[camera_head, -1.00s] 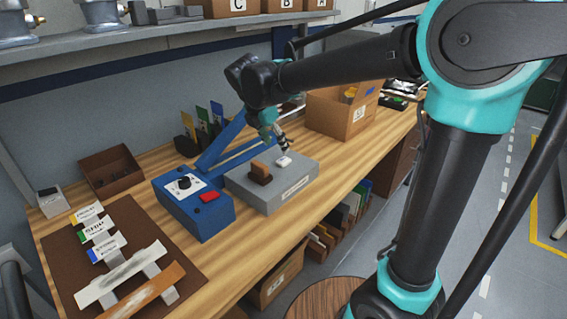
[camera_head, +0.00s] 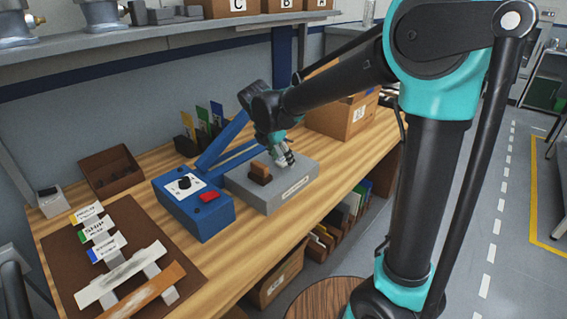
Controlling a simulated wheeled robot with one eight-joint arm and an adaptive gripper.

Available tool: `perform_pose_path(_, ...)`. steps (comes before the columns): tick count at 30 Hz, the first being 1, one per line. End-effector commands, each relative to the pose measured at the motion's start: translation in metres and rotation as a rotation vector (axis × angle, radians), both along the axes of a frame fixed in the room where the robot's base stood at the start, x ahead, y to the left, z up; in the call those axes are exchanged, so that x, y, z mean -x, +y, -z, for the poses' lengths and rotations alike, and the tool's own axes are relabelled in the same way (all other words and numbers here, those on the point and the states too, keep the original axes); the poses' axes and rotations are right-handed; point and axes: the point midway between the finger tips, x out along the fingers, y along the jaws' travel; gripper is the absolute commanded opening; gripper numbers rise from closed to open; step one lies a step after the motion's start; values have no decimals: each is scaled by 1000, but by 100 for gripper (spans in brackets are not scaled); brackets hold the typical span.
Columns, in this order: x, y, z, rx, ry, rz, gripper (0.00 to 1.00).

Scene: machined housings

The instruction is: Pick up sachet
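The small white item that looks like the sachet lay on the right part of the grey platform (camera_head: 264,196) in the earlier frame. Now my gripper (camera_head: 285,162) is right over that spot and largely covers it. The fingers point down, low at the platform's top. A pale patch shows among the fingers, but I cannot tell whether it is the sachet or part of the gripper. Whether the fingers are open or shut on it is too small to make out.
A brown wooden block (camera_head: 260,172) stands on the platform close left of my gripper. A blue machine (camera_head: 195,205) with a dial and red button is left of it. A cardboard box (camera_head: 345,115) stands behind right. The bench front strip is clear.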

Motion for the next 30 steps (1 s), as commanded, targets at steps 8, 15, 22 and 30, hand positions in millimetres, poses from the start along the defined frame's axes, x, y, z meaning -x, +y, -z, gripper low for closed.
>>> perform_pose_path(8,0,0,0,0,0,0,18)
perform_pose_path(15,0,0,0,0,0,0,10)
perform_pose_path(22,0,0,-7,0,0,0,10)
perform_pose_path(30,0,0,-50,0,0,0,10)
